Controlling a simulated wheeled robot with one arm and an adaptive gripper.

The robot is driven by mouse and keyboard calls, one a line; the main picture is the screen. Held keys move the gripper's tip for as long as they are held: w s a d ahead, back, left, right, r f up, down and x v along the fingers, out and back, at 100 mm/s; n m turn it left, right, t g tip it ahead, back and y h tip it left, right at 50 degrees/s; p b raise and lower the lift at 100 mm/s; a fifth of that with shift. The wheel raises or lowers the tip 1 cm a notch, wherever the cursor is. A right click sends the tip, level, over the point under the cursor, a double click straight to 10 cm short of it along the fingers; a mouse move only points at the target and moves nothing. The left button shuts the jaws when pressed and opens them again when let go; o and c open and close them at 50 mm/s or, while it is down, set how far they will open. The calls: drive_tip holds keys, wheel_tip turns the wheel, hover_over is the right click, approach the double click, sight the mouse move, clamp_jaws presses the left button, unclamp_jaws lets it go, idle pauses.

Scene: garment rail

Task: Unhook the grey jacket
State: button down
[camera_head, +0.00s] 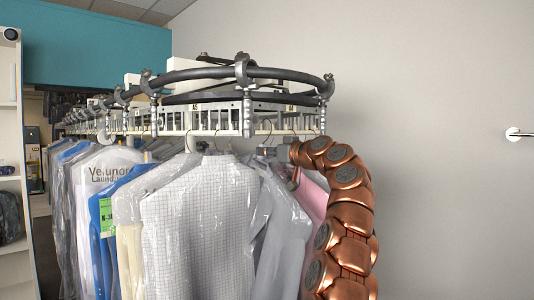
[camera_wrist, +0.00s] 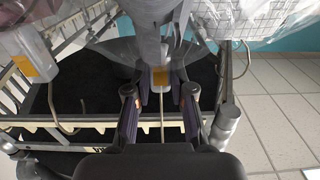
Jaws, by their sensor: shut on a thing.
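The grey jacket (camera_head: 283,235) hangs in clear plastic from the rail in the head view, right of a white checked garment. My copper arm reaches in from the right, and my gripper (camera_head: 283,151) is at hanger height above the jacket, partly hidden by plastic and hangers. In the wrist view, my gripper (camera_wrist: 160,108) has its two dark fingers on either side of a thin wire hanger hook (camera_wrist: 162,128). It is shut on that hanger. Grey cloth under plastic (camera_wrist: 147,30) lies just beyond the fingertips, with a yellow tag by it. The exact contact is hard to see.
The curved conveyor rail (camera_head: 200,73) with its slotted white rack (camera_head: 215,118) runs overhead. A white checked garment (camera_head: 200,215) hangs close left, and a pink garment (camera_head: 312,195) hangs beside my arm. Several bagged clothes crowd the left. The right side is open before a plain wall.

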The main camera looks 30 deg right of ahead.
drive_tip(key=shift+s+a+r, duration=0.25)
drive_tip(key=shift+r, duration=0.2)
drive_tip(key=shift+s+f+b, duration=0.1)
drive_tip(key=shift+s+b, duration=0.2)
drive_tip(key=shift+b, duration=0.1)
drive_tip(key=shift+s+d+f+b, duration=0.1)
drive_tip(key=shift+s+d+b, duration=0.05)
drive_tip(key=shift+s+b, duration=0.15)
drive_tip(key=shift+s+d+b, duration=0.15)
drive_tip(key=shift+s, duration=0.25)
drive_tip(key=shift+b+v, duration=1.1)
drive_tip(key=shift+v, duration=1.1)
drive_tip(key=shift+s, duration=0.1)
drive_tip(key=shift+s+d+b, duration=0.2)
drive_tip(key=shift+s+b, duration=0.2)
drive_tip(key=shift+s, duration=0.25)
drive_tip(key=v, duration=4)
drive_tip(key=shift+s+d+p, duration=0.2)
drive_tip(key=shift+p, duration=0.2)
